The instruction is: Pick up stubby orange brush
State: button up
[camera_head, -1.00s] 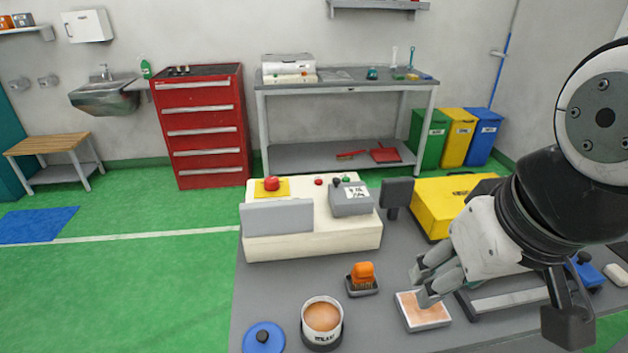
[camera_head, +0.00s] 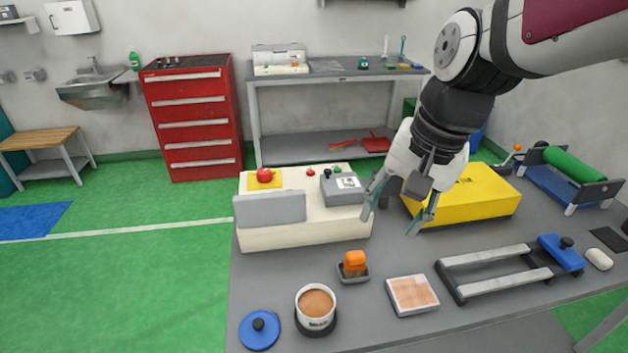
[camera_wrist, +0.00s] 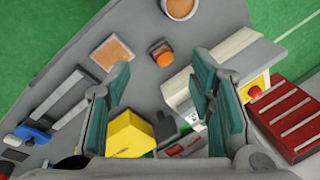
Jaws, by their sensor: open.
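The stubby orange brush (camera_head: 355,261) stands upright in a small dark grey tray (camera_head: 353,276) on the grey table, its orange handle up and its bristles mostly hidden. In the wrist view the orange handle (camera_wrist: 165,59) shows from above, beyond and between my fingers. My gripper (camera_head: 397,220) is open and empty. It hangs above the table, to the right of the brush, higher and farther back, in front of the yellow case. It touches nothing that I can see.
A cream control box (camera_head: 300,235) stands behind the brush. A brown-filled pot (camera_head: 317,303) is left of it, and a framed pad (camera_head: 412,294) is right. A yellow case (camera_head: 480,198), a grey frame with a blue block (camera_head: 495,273) and a green roller (camera_head: 570,162) occupy the right side.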

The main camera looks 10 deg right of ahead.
jog(key=w+f+m+g+p, duration=0.1)
jog(key=w+f+m+g, duration=0.1)
jog(key=w+f+m, duration=0.5)
jog(key=m+h, duration=0.2)
jog(key=m, duration=0.2)
send_over(356, 253)
jog(key=s, duration=0.1)
notch_tip(356, 253, down, 6)
notch_tip(356, 253, down, 9)
jog(key=shift+w+d+r+p, duration=0.1)
jog(key=shift+d+p, duration=0.05)
jog(key=shift+p, duration=0.15)
jog(key=shift+w+a+f, duration=0.1)
jog(key=shift+w+f, duration=0.1)
jog(key=shift+f, duration=1.15)
jog(key=shift+w+a+f, duration=0.1)
jog(key=shift+w+f, duration=0.05)
jog(key=shift+f, duration=1.15)
grip_shut()
